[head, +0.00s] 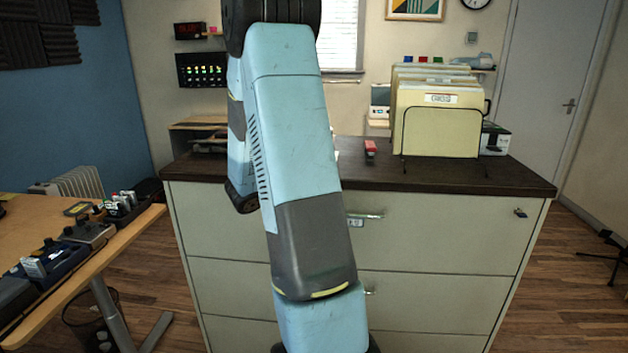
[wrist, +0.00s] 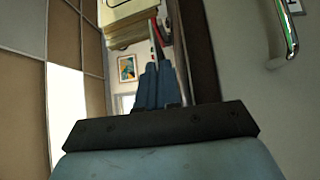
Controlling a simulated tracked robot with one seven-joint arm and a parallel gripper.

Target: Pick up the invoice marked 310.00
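No invoice marked 310.00 can be made out in either view. In the head view my arm hides the middle of the cabinet top and any papers there. My gripper (wrist: 158,64) shows in the wrist view, its two blue fingers close together at the centre and nothing clearly between them. It is beside the cabinet's pale front, near the dark edge of its top. In the head view my gripper is hidden.
A filing cabinet (head: 440,232) has a dark top (head: 375,180). A wire rack of folders (head: 437,122) stands on its right, with a red stapler (head: 370,149) left of it. A drawer handle (wrist: 283,32) sticks out near my gripper. A wooden desk (head: 115,240) is at left.

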